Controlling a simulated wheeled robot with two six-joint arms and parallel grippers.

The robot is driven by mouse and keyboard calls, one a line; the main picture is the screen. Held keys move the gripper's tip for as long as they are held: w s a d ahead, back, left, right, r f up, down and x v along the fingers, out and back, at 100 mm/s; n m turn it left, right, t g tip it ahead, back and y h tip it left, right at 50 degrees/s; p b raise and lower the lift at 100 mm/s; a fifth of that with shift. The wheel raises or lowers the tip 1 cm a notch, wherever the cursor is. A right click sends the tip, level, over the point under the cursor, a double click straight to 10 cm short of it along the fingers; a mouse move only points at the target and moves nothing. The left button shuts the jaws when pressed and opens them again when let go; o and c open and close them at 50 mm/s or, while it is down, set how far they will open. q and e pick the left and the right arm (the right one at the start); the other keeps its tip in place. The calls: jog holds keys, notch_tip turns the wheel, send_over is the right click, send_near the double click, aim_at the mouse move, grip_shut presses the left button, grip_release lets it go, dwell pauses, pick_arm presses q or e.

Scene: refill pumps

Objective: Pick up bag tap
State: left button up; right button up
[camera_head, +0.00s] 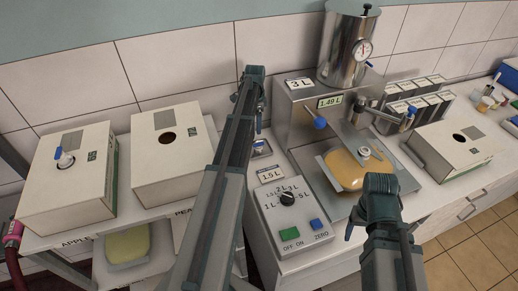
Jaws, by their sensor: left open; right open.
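A small blue-and-white piece, which looks like a bag tap (261,148), sits on the counter beside my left forearm. It is small and partly hidden. My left gripper (249,100) is open, beyond and above that piece and apart from it. A yellow-orange bag (346,170) with a pale round spout lies flat on the filling machine's tray. My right gripper (378,205) is open in front of the bag's near right side; its wrist hides part of the tray. Another blue-and-white tap (65,158) stands in the hole of the left white box (90,195).
A second white box (175,180) with an empty hole stands beside the left one, and a third (455,145) at right. The control box (290,220) stands between my arms. The steel tank (343,45) rises behind. A yellow bag (127,243) lies on the lower shelf.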

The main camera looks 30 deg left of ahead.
aim_at(257, 144)
pick_arm(q)
notch_tip(257, 144, down, 8)
jog(key=b, duration=0.6)
jog(key=shift+r+b, duration=0.2)
jog(key=shift+b, duration=0.15)
jog(key=f+b, duration=0.5)
jog(key=shift+d+f, duration=0.1)
jog(key=shift+d, duration=0.25)
grip_shut()
